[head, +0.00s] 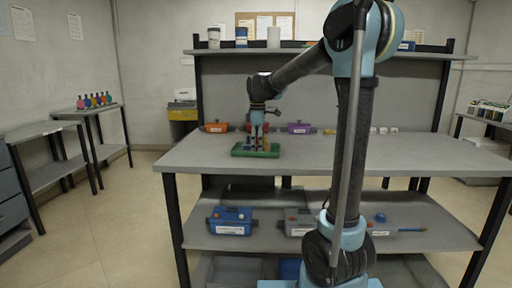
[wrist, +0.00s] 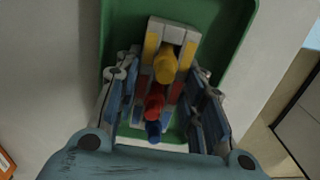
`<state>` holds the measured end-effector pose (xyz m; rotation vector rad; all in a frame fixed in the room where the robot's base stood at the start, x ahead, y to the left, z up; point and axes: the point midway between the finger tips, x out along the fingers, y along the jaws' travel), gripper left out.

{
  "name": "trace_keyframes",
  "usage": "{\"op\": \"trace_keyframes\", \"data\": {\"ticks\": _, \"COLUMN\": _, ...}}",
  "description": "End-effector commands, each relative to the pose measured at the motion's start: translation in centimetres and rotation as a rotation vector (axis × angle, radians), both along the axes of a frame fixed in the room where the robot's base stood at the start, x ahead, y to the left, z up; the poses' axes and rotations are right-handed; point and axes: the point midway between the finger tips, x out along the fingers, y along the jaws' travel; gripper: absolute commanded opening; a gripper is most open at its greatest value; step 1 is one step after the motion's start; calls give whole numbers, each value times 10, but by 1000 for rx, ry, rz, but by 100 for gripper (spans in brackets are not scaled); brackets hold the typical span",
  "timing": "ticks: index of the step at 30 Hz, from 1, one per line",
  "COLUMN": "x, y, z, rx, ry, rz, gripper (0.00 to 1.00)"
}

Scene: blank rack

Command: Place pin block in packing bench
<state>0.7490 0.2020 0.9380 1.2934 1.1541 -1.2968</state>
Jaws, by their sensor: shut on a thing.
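The pin block (wrist: 155,97) is a pale grey block with yellow, red and blue pins in a row and coloured patches along its sides. In the wrist view it sits between the two fingers of my gripper (wrist: 165,88), which is shut on it. Behind it is a green tray (wrist: 236,28), which also shows on the grey bench top in the head view (head: 240,153). My gripper (head: 257,145) points down over this tray. In the head view the fingers largely hide the block. I cannot tell whether the block touches the tray floor.
The bench top (head: 310,155) is clear to the right of the tray. Behind it stand an orange bin (head: 215,128) and a purple bin (head: 299,128). A blue toolbox (head: 230,221) sits on the lower shelf. Side tables (head: 95,112) stand at the left.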

Motion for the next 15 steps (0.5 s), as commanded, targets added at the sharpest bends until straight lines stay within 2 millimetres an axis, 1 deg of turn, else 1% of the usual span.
{"op": "trace_keyframes", "data": {"ticks": 9, "x": 0, "y": 0, "z": -2, "rx": 0, "ry": 0, "rz": 0, "gripper": 13}}
{"op": "trace_keyframes", "data": {"ticks": 10, "x": 0, "y": 0, "z": -3, "rx": 0, "ry": 0, "rz": 0, "gripper": 41}}
{"op": "trace_keyframes", "data": {"ticks": 11, "x": 0, "y": 0, "z": -2, "rx": 0, "ry": 0, "rz": 0, "gripper": 47}}
{"op": "trace_keyframes", "data": {"ticks": 12, "x": 0, "y": 0, "z": -2, "rx": 0, "ry": 0, "rz": 0, "gripper": 56}}
{"op": "trace_keyframes", "data": {"ticks": 15, "x": 0, "y": 0, "z": -2, "rx": 0, "ry": 0, "rz": 0, "gripper": 56}}
